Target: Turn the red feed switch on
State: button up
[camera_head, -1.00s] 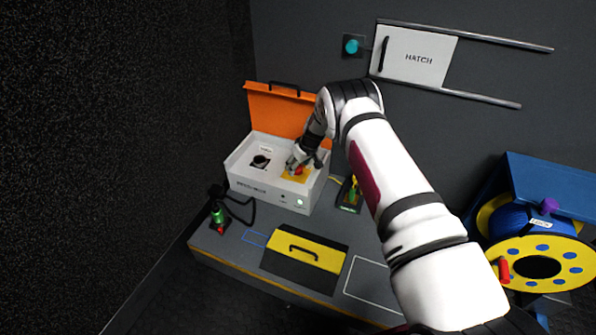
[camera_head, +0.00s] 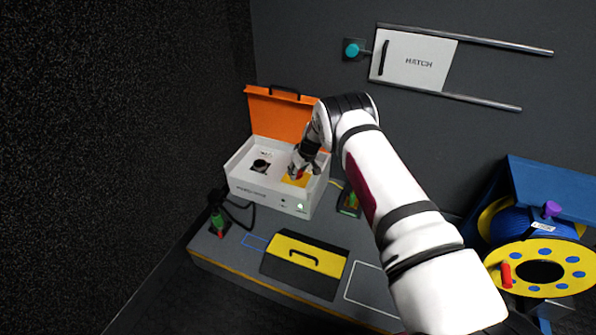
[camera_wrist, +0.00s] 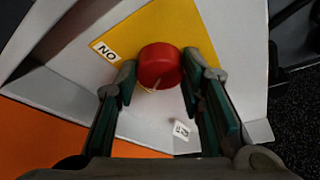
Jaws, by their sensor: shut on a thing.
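The red feed switch (camera_wrist: 160,64) is a round red knob on a yellow plate (camera_wrist: 185,22) inside an open white box (camera_head: 268,190). In the wrist view a label reading "ON" (camera_wrist: 104,50) is left of the knob, and another small label (camera_wrist: 182,130) is below it, too blurred to read surely. A pale mark shows on the knob's lower edge. My gripper (camera_wrist: 160,80) is shut on the knob, one finger on each side. In the head view my gripper (camera_head: 303,165) reaches down into the box's right half and partly hides the knob.
The box's orange lid (camera_head: 280,112) stands open behind. A black knob (camera_head: 260,164) is in the box's left half. A yellow-and-black case (camera_head: 305,255) lies in front, a green-tipped device (camera_head: 218,224) at left. A blue cable reel (camera_head: 540,240) is at right.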

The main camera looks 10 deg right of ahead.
jog(key=shift+a+m, duration=0.1)
jog(key=shift+m, duration=0.3)
jog(key=m+h, duration=0.1)
jog(key=m, duration=0.2)
jog(key=shift+a+t, duration=0.1)
jog(key=shift+t, duration=0.2)
jog(key=m+h, duration=0.1)
jog(key=m, duration=0.2)
jog(key=shift+a+m+h, duration=0.1)
jog(key=shift+m+h, duration=0.2)
jog(key=shift+h, duration=0.1)
jog(key=m, duration=0.2)
jog(key=m+g+h, duration=0.1)
jog(key=m, duration=0.1)
jog(key=shift+h, duration=0.3)
jog(key=shift+w+m+g+h, duration=0.1)
jog(key=shift+m+g+h, duration=0.4)
jog(key=shift+m, duration=1.7)
jog(key=o, duration=1.1)
jog(key=shift+o, duration=0.2)
jog(key=shift+a, duration=0.1)
